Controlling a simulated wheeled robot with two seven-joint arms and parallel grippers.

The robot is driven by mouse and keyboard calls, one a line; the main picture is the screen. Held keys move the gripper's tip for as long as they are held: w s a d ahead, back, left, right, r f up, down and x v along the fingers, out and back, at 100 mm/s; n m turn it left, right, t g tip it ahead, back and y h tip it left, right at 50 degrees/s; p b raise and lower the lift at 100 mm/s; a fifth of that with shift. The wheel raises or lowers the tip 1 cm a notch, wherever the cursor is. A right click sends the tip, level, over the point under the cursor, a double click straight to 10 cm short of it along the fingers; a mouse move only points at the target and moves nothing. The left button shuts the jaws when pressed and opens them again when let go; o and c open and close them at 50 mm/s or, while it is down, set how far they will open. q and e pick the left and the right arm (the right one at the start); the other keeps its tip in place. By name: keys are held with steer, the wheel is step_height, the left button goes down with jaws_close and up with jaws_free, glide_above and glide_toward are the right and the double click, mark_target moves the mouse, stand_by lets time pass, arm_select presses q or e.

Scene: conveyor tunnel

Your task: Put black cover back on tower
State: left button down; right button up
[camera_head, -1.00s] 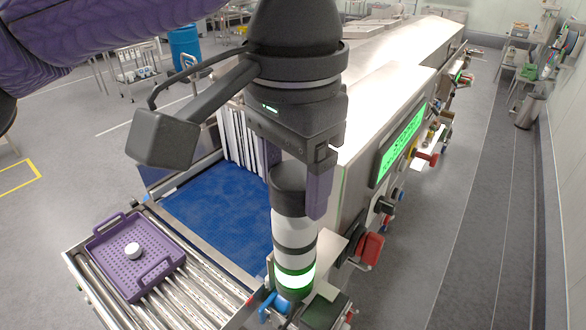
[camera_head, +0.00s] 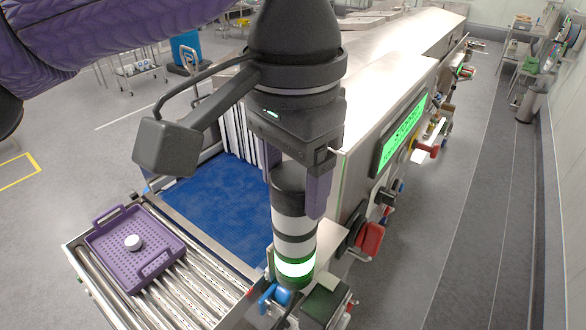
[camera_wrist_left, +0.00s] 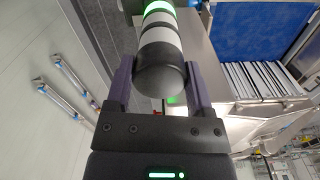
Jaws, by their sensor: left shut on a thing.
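The signal tower (camera_head: 294,245) stands upright at the front corner of the machine, with white and black bands and a lit green band low down. The black cover (camera_head: 287,187) is at its top, in line with the bands and with no gap that I can see. My left gripper (camera_head: 305,190) is shut on the black cover from above. In the left wrist view the black cover (camera_wrist_left: 160,82) lies between the two purple fingers (camera_wrist_left: 158,88), with the banded tower (camera_wrist_left: 160,38) running on beyond it. My right gripper is not in view.
A purple tray (camera_head: 110,240) with a small white round thing (camera_head: 133,242) sits on rollers at left. A blue conveyor belt (camera_head: 215,200) leads into the machine. A green display (camera_head: 404,133) and a red knob (camera_head: 370,238) are right of the tower.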

mark_target(294, 175)
arm_select(q)
steer(key=shift+p, duration=0.3)
steer(key=shift+f, duration=0.15)
stand_by(0.6)
jaws_free()
step_height(294, 175, up, 10)
stand_by(0.4)
